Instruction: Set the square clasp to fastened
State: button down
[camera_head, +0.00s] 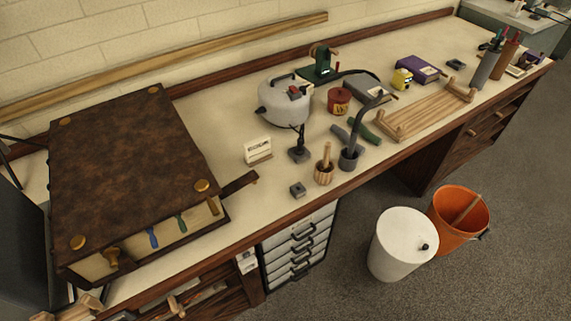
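A large brown leather-covered book (125,150) with round brass corner pieces lies at the left end of the bench. On its front edge, a brass fitting (112,258) hangs near the left corner and another brass piece (213,206) is near the right corner. A dark strap (240,184) sticks out to the right from the book's right corner, its end apart from the cover. I cannot tell which of these is the square clasp; its square shape does not show clearly. Blue and green ribbons hang between the fittings. My gripper is not in view.
The bench (225,140) also holds a grey kettle-like pot (284,104), a small white card (257,148), a wooden pestle cup (324,172) and a wooden frame (428,112). A white bin (402,245) and an orange bucket (458,222) stand on the floor, which is clear in front.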

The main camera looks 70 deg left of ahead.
aim_at(252, 177)
jog(key=u, duration=2.95)
jog(key=k, duration=0.5)
jog(key=u, duration=1.3)
jog(key=i, duration=1.2)
jog(key=z, duration=0.05)
